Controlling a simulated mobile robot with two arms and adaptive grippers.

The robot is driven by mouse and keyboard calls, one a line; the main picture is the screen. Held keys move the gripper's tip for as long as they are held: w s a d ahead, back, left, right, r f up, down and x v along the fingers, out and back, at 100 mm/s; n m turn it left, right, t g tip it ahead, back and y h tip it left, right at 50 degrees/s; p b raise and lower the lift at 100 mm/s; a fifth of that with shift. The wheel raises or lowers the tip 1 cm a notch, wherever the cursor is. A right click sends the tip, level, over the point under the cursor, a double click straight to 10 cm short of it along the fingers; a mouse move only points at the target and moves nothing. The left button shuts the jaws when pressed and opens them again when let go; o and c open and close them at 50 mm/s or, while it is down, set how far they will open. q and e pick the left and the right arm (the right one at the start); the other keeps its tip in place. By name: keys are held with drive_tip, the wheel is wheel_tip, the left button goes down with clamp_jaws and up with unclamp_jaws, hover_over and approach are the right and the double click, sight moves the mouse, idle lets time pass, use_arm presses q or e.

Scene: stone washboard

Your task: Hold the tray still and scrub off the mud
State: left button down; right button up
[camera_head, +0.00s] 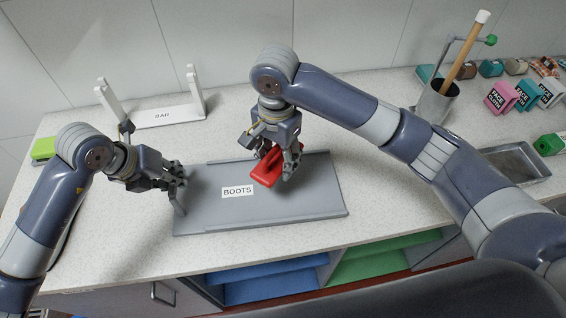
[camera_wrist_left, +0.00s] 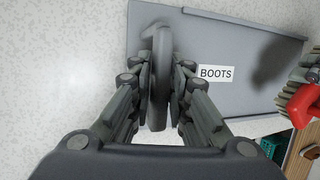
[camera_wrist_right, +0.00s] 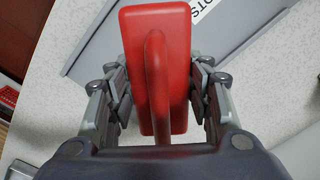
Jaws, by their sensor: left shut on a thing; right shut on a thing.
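The grey tray (camera_head: 215,212), labelled BOOTS, lies flat on the speckled counter. My left gripper (camera_head: 180,185) is shut on the tray's left end; in the left wrist view a grey upright handle (camera_wrist_left: 160,75) stands between its fingers. My right gripper (camera_head: 283,165) is shut on the handle of a red scrubber (camera_head: 266,168), over the tray's right half. The scrubber also shows in the right wrist view (camera_wrist_right: 155,65). I cannot tell whether it touches the tray. A dark patch on the tray in the left wrist view looks like a shadow. I see no distinct mud.
A white rack (camera_head: 170,115) labelled BAR stands at the back left. A metal holder (camera_head: 436,103) with a wooden-handled tool stands at the back right, near FACE CLOTH boxes (camera_head: 502,97). A shallow metal pan (camera_head: 515,163) lies at right. The front counter is clear.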

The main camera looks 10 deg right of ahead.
use_arm(q)
drive_tip(key=c, duration=1.5)
unclamp_jaws()
drive_tip(key=shift+f, duration=0.25)
drive_tip(key=shift+o, duration=0.3)
drive_tip(key=shift+w+a+r, duration=0.1)
drive_tip(key=v, duration=1.2)
